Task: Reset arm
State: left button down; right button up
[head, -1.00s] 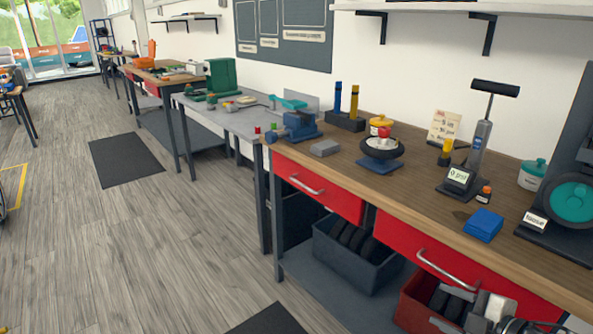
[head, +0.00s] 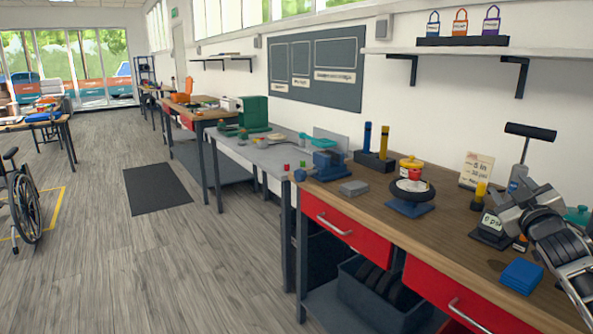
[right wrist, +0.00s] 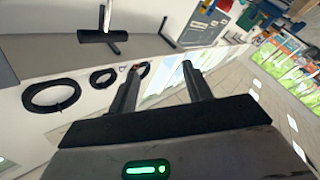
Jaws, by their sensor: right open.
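My right gripper (head: 510,208) is raised at the right side of the head view, in front of the floor pump (head: 525,160) and its gauge. In the right wrist view its two fingers (right wrist: 161,68) stand apart with nothing between them. My left gripper is in neither view. My right forearm hides part of the bench's right end.
The wooden bench (head: 400,222) carries a small wheel on a blue stand (head: 410,192), a grey block (head: 354,188), a blue vise (head: 328,165) and a blue pad (head: 521,276). A wall shelf (head: 455,53) is above.

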jog(key=a+f+g, duration=0.1)
jog(key=f, duration=0.3)
jog(key=s+a+f+g, duration=0.1)
jog(key=a+f, duration=0.1)
jog(key=f, duration=0.2)
jog(key=s+a+f+g, duration=0.1)
jog(key=f, duration=0.3)
jog(key=shift+s+a+f+m+g, duration=0.2)
jog(key=shift+a+f+m+g, duration=0.1)
jog(key=shift+a+f, duration=0.1)
jog(key=s+a+f+g+y, duration=0.4)
jog(key=s+a+f+y, duration=0.2)
jog(key=s+a+f, duration=1.4)
jog(key=s+a+f+m+g+y, duration=0.1)
jog(key=s+a, duration=0.8)
jog(key=s, duration=0.3)
jog(key=shift+s+f+m, duration=0.15)
jog(key=shift+f+m, duration=0.25)
